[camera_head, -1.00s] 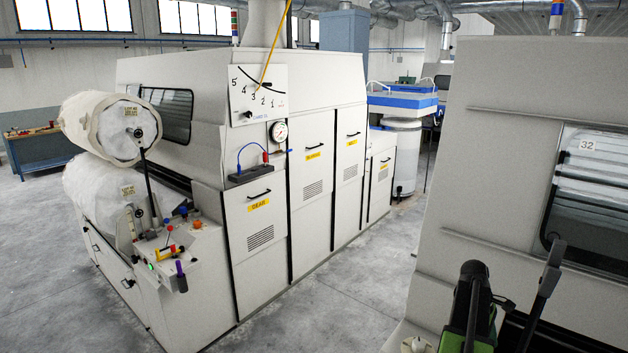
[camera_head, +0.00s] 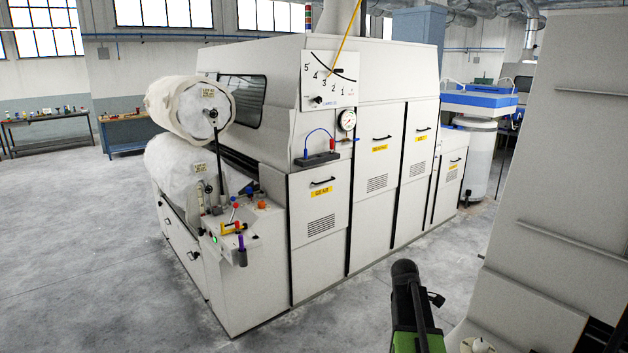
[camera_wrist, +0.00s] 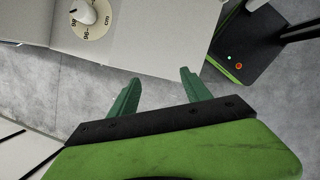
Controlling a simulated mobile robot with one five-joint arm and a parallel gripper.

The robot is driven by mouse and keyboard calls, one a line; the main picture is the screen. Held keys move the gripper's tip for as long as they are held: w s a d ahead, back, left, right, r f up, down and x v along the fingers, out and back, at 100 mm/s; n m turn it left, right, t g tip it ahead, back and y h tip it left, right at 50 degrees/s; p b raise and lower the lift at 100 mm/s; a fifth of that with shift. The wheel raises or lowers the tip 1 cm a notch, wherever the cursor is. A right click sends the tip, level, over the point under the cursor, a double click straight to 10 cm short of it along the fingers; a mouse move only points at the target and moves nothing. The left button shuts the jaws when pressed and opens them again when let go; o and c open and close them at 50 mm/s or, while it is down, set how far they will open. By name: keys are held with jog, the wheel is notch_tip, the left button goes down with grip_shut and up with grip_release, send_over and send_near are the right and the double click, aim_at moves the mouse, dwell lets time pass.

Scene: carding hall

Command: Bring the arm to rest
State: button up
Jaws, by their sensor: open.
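My gripper (camera_wrist: 160,90) shows in the wrist view with its two green fingers apart and nothing between them. Grey floor and the edge of a pale machine panel lie beyond the fingertips. In the head view my dark and green arm stands at the bottom right, in front of the floor between two machines. The gripper's fingers cannot be made out there.
A large white carding machine (camera_head: 320,235) with fleece rolls (camera_head: 190,108) fills the middle. Another pale machine (camera_head: 560,170) stands close on the right. A white dial knob (camera_wrist: 83,11) is near in the wrist view. Open floor (camera_head: 80,220) lies at the left.

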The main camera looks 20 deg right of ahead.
jog(key=a+f+m+t+y+b, duration=0.1)
jog(key=a+f+m, duration=0.3)
jog(key=a, duration=1.3)
jog(key=a+f+m+t+y+b, duration=0.1)
jog(key=a+f+m+b, duration=0.3)
jog(key=a, duration=1.4)
jog(key=shift+w+f+m+y, duration=0.2)
jog(key=shift+m+y, duration=0.3)
jog(key=shift+m, duration=0.5)
